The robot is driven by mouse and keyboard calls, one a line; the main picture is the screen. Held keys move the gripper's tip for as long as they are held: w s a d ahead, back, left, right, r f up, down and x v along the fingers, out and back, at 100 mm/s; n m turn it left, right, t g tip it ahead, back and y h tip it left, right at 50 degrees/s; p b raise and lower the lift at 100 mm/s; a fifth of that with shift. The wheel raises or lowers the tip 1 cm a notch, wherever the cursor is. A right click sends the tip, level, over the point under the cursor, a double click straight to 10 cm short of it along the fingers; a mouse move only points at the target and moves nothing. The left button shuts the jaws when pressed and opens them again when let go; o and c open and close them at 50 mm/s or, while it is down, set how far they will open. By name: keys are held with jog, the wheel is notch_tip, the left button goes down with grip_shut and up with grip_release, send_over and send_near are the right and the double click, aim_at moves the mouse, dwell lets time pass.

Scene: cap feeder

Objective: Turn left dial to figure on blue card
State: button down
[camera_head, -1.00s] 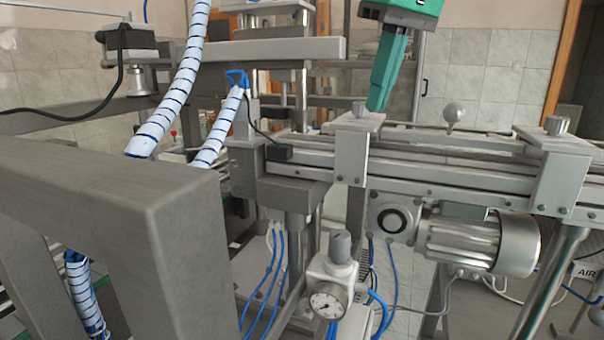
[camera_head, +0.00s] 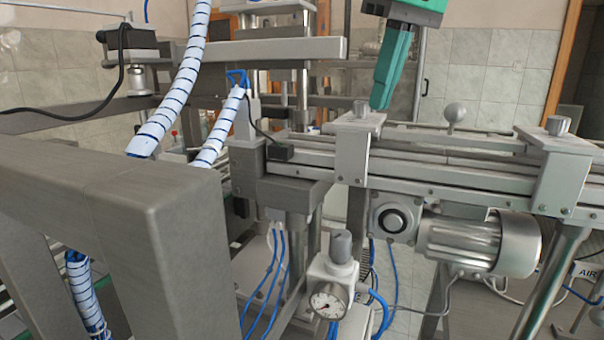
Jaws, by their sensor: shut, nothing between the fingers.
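My green gripper (camera_head: 380,106) hangs at the top centre, its fingers shut and pointing down. Its tips appear just above and right of a small grey knob (camera_head: 361,108) on a rail bracket; I cannot tell the gap in depth. A round pressure gauge (camera_head: 325,304) with a white face and dark needle is at the bottom centre, under a grey regulator knob (camera_head: 341,247). The gripper is well above both in the picture. The gauge figures are too small to read. I see no blue card, and I cannot tell which part is the left dial.
A metal conveyor rail (camera_head: 450,174) crosses to the right, with a second knob (camera_head: 558,125) and a motor (camera_head: 480,242) below. A thick grey frame (camera_head: 110,190) fills the left foreground. Blue air hoses (camera_head: 275,280) and white spiral-wrapped cables (camera_head: 178,90) hang nearby.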

jog(key=shift+r, duration=2.85)
jog(key=shift+x, duration=2.35)
jog(key=shift+s+d+f, duration=0.15)
jog(key=shift+d+f, duration=0.15)
jog(key=shift+f, duration=0.45)
jog(key=shift+a, duration=0.2)
